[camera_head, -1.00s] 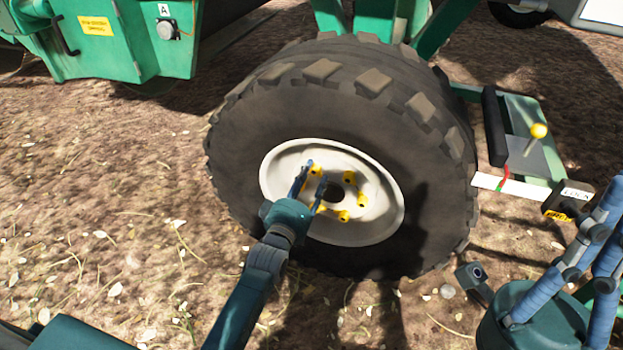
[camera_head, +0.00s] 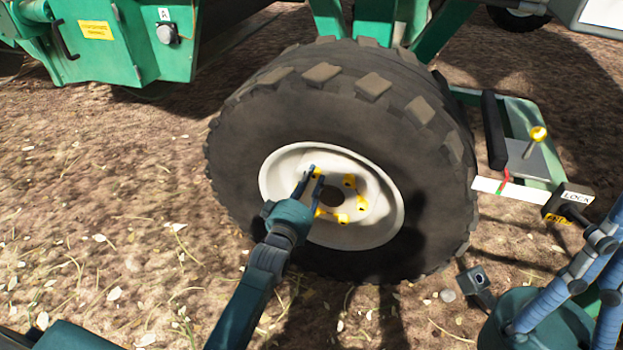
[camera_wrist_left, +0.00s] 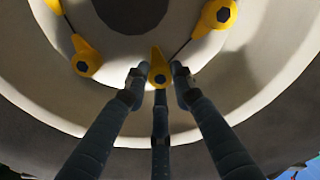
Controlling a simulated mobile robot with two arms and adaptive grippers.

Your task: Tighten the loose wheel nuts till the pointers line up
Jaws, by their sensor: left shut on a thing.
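The big wheel's pale rim (camera_head: 379,229) carries several yellow wheel nuts with pointer tips in a ring around a dark hub hole. My left gripper (camera_head: 314,171) is at the upper-left nut (camera_head: 317,172). In the left wrist view its fingers (camera_wrist_left: 157,78) are closed around one yellow nut (camera_wrist_left: 158,72), whose pointer tip faces up in that picture. A second nut (camera_wrist_left: 86,62) has its tip up and left; another (camera_wrist_left: 219,13) sits at upper right.
The thick black tyre (camera_head: 250,130) surrounds the rim. A green machine panel (camera_head: 130,45) stands at upper left. To the right are a yellow-knobbed lever (camera_head: 538,134) and a block labelled LOCK (camera_head: 568,197). Bare ground is open at left.

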